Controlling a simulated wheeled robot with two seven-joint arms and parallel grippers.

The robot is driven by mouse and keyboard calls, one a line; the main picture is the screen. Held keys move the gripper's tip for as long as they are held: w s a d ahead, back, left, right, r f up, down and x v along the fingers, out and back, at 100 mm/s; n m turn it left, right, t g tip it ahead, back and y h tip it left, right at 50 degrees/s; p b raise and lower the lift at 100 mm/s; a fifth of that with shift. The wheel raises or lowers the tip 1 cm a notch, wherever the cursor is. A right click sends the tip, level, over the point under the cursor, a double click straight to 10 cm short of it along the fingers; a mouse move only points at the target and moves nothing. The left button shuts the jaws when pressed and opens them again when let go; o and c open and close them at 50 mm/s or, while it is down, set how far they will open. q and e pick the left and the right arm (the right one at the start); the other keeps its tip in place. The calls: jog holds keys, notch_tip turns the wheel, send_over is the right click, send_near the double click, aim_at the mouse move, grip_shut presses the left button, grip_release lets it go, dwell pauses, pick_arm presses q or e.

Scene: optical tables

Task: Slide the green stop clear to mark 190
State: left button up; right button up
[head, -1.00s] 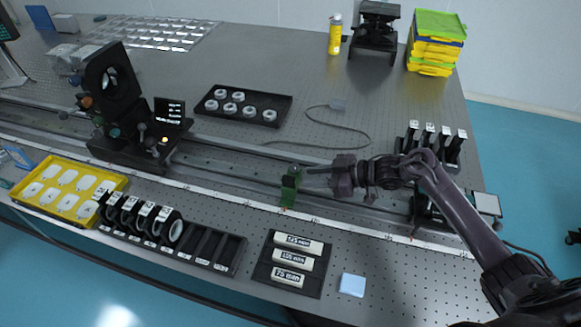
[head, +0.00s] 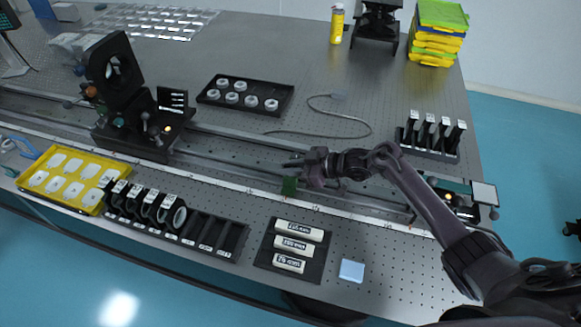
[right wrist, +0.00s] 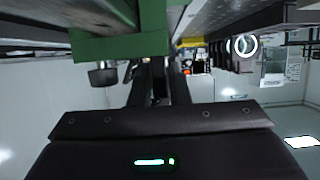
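The green stop (head: 289,186) sits on the front rail of the optical table, beside the white scale strip (head: 240,188). A small red mark shows at its foot. My right gripper (head: 292,165) reaches in from the right, with its fingers at the top of the stop. In the right wrist view the green stop (right wrist: 120,46) fills the upper left, and the two dark fingers (right wrist: 158,80) run close together under it with a narrow gap. Whether they press on the stop is hidden. The scale numbers are too small to read surely. My left gripper is out of view.
A black mount (head: 125,100) stands on the rails at left, and a carriage with a square plate (head: 484,194) at right. In front are a yellow tray (head: 27,181), a lens rack (head: 238,240), a labelled block holder (head: 263,252) and a blue pad (head: 351,270). A cable (head: 340,115) lies behind.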

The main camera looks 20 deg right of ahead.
jog(key=shift+c, duration=1.1)
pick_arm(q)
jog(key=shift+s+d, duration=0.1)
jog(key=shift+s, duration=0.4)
pick_arm(e)
grip_shut()
jog(key=shift+d, duration=0.1)
